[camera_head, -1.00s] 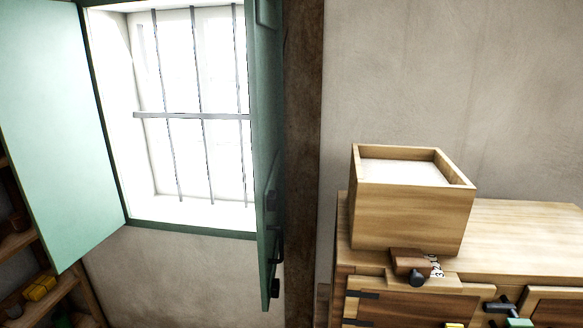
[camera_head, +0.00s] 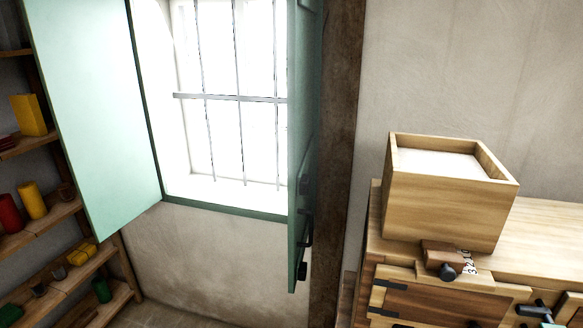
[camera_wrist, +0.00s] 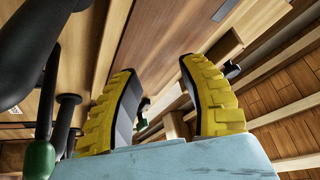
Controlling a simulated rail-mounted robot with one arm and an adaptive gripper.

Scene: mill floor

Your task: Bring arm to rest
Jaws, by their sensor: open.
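My gripper (camera_wrist: 160,105) shows in the wrist view, with two yellow ribbed fingers standing well apart. Nothing is held between them. Wooden panels and beams fill the view behind the fingers. A dark rod with a green end (camera_wrist: 40,158) is at the left of the wrist view, and I cannot tell how far it is from the gripper.
The head view shows a barred window (camera_head: 230,95) with open green shutters (camera_head: 95,110). A shelf (camera_head: 55,215) with coloured items stands at left. A wooden box (camera_head: 440,212) sits on a wooden cabinet (camera_head: 550,235) at right, above a dial with a dark knob (camera_head: 448,271).

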